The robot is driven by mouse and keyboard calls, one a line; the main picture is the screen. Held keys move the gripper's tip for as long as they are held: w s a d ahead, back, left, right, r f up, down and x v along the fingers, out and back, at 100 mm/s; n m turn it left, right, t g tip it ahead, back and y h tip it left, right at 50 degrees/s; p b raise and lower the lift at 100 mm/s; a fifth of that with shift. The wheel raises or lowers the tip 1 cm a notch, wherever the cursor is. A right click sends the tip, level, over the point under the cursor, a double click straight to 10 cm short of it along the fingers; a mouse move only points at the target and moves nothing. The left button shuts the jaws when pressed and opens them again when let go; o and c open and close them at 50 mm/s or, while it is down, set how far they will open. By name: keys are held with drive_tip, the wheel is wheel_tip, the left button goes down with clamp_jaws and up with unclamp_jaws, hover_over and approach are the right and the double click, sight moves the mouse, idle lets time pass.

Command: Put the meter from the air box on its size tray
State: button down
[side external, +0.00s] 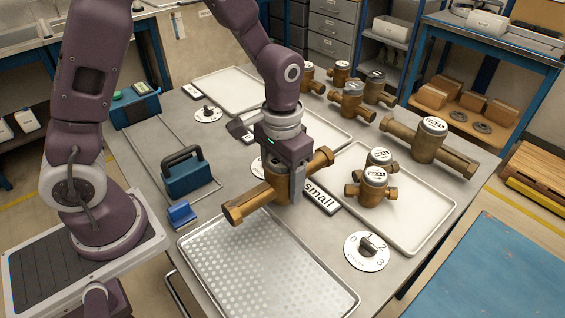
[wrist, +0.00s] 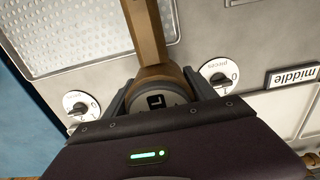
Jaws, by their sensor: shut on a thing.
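My gripper (side external: 290,182) is shut on a long brass meter (side external: 252,202) and holds it above the bench, between the perforated metal tray and the tray labelled "small". The meter lies slantwise, its pipe ends sticking out on both sides of the fingers. In the wrist view my gripper (wrist: 163,95) grips the meter's round body (wrist: 160,74), and its cap shows a dark mark like an L. The tray by the "small" label (side external: 321,198) is a pale tray (side external: 420,235) bearing two small meters (side external: 376,180). The "middle" label (wrist: 293,76) shows in the wrist view. I cannot tell which thing is the air box.
The empty perforated tray (side external: 265,275) is in front. A blue case with a black handle (side external: 188,172) stands left. A numbered dial (side external: 367,251) lies front right. Several brass meters (side external: 352,100) stand at the back, with a larger one (side external: 432,138) at right. An empty tray (side external: 229,90) lies back left.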

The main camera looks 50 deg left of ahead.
drive_tip(key=shift+f, duration=1.05)
drive_tip(key=shift+f, duration=0.1)
drive_tip(key=shift+c, duration=1.4)
unclamp_jaws()
